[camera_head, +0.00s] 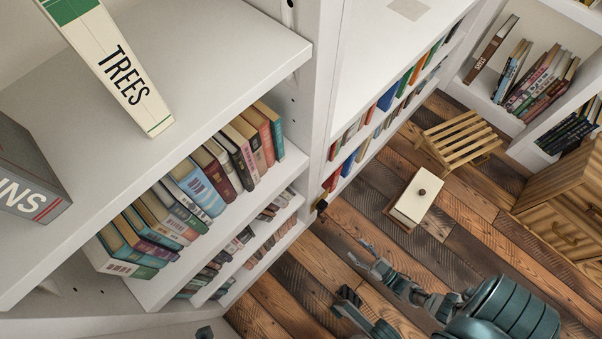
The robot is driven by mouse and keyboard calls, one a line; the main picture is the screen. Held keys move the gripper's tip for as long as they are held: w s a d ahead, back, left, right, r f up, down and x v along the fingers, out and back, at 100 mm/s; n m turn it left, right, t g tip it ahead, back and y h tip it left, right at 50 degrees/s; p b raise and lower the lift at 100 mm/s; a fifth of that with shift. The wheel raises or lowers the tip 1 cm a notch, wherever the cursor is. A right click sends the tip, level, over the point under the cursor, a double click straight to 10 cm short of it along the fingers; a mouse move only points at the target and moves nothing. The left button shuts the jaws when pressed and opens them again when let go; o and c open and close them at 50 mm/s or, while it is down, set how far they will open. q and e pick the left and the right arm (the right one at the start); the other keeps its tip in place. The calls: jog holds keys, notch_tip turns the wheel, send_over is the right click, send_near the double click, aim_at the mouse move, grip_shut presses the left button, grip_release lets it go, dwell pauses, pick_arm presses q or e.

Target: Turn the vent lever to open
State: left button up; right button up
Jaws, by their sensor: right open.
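My right gripper (354,276) is in the lower middle over the plank floor, its two fingers spread apart with nothing between them. A small dark piece (204,333) at the bottom edge may be the tip of my left gripper; the rest is out of frame.
A white bookcase (235,55) full of books fills the left. A white box with a dark knob (414,203) stands on the floor (290,300), near a slatted wooden stool (462,139). A wooden drawer cabinet (565,205) is at right. Bare floor lies around the right gripper.

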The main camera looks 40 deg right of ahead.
aim_at(324, 219)
jog(key=w, duration=0.5)
jog(key=w+a+b, duration=0.1)
jog(key=w, duration=1)
jog(key=shift+a+b, duration=0.15)
jog(key=shift+b, duration=0.2)
jog(key=shift+w+r, duration=0.2)
jog(key=shift+w, duration=0.3)
grip_shut()
